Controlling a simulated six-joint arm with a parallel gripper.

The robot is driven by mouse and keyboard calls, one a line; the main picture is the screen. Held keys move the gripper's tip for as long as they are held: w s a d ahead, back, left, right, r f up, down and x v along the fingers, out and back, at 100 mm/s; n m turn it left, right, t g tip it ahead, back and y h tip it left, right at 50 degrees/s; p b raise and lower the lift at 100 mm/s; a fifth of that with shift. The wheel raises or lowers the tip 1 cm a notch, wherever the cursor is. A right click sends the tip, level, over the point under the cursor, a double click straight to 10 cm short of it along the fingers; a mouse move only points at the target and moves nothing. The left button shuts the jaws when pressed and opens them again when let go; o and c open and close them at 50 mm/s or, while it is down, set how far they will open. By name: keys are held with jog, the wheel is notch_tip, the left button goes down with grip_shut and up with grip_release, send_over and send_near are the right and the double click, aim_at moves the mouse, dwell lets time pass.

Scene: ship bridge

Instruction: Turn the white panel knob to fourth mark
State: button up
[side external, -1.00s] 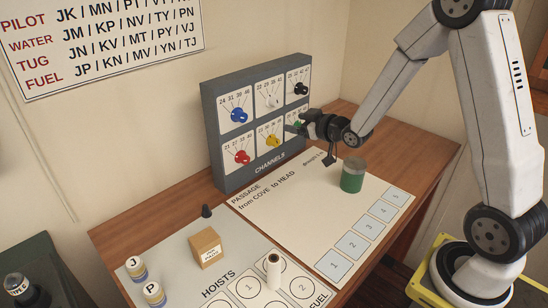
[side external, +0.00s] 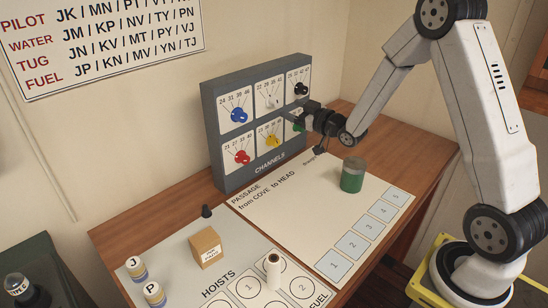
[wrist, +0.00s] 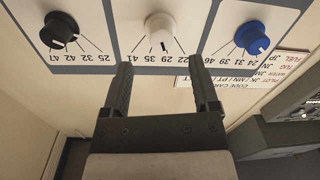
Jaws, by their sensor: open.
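The white knob (wrist: 160,28) is on the top middle plate of the upright panel (side external: 212,140); it also shows in the side view (side external: 270,102). In the wrist view, which shows the panel upside down, its dark pointer line lies between the 35 and 29 labels; I cannot tell which tick it meets. My gripper (wrist: 161,68) is open, its two fingers spread to either side below the knob in that view, apart from it. In the side view, my gripper (side external: 297,112) is close to the panel's right half and partly hides the green knob.
A black knob (wrist: 59,30) and a blue knob (wrist: 252,37) flank the white one. Red (side external: 242,157) and yellow (side external: 271,141) knobs sit on the lower row. A green can (side external: 352,176) stands on the chart board below my arm.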

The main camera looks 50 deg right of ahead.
aim_at(278, 104)
jog(key=shift+w+a, duration=0.15)
jog(key=shift+w, duration=2.8)
grip_shut()
